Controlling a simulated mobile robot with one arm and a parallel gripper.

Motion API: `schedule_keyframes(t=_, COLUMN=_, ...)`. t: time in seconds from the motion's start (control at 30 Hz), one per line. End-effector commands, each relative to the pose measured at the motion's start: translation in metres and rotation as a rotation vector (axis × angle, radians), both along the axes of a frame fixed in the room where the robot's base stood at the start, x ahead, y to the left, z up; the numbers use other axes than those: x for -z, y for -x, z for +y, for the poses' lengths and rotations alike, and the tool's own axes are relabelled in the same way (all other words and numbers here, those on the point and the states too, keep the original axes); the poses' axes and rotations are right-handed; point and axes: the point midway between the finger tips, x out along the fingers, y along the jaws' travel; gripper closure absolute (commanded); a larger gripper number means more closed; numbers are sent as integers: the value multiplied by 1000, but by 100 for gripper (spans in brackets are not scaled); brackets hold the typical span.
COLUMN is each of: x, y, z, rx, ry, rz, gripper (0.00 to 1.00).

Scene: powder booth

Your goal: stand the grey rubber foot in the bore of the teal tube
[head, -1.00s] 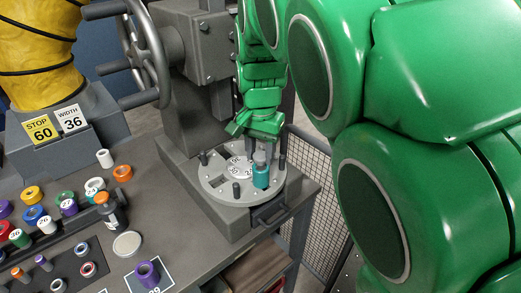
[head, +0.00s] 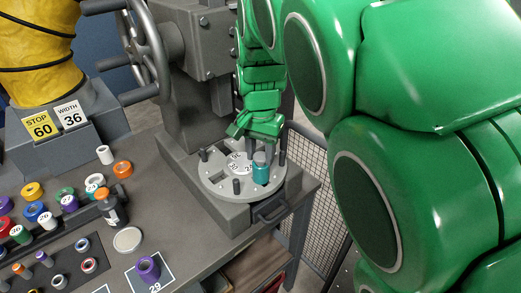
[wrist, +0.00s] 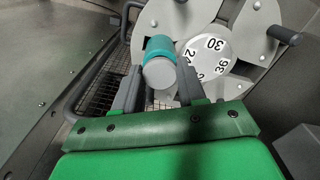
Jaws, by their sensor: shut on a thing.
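The teal tube (head: 261,174) stands upright near the front of the round grey fixture plate. It also shows in the wrist view (wrist: 160,45), behind the grey foot. The grey rubber foot (head: 259,157) is at the tube's top end, in line with it; its round end face shows in the wrist view (wrist: 159,73). My gripper (head: 261,149) is shut on the foot, one finger on each side. The tube's bore is hidden by the foot, so I cannot tell how deep it sits.
The fixture plate (head: 213,181) carries several dark upright pegs (head: 236,187) and a white numbered dial (wrist: 207,52). A handwheel (head: 150,55) stands behind it to the left. Coloured rings and tubes, a bottle (head: 111,209) and a round lid (head: 128,239) lie on the bench to the left.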

Motion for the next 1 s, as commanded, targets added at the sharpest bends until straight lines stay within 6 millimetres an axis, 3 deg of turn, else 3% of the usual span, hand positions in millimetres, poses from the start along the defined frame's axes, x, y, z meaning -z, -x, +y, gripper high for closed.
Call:
schedule_keyframes(t=0.13, x=2, y=0, z=0, rx=0, ry=0, rz=0, gripper=88)
schedule_keyframes(t=0.17, x=2, y=0, z=0, rx=0, ry=0, rz=0, gripper=55)
schedule_keyframes(t=0.33, x=2, y=0, z=0, rx=0, ry=0, rz=0, gripper=30)
schedule_keyframes(t=0.73, x=-2, y=-1, z=0, rx=0, ry=0, rz=-2, gripper=30)
schedule_keyframes(t=1.0, x=-31, y=-1, z=0, rx=0, ry=-2, rz=-5, gripper=30)
